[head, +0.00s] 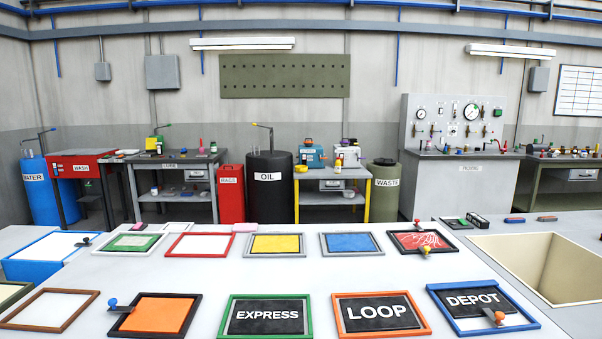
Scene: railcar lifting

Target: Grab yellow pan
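My gripper is not in the head view.
The white table (250,278) holds the red-framed tray (201,244), blue tray (351,242), orange tray (156,315) and EXPRESS (266,316), LOOP (379,314) and DEPOT (472,299) boards. A beige open bin (545,265) is at right. The table's middle strip is clear.

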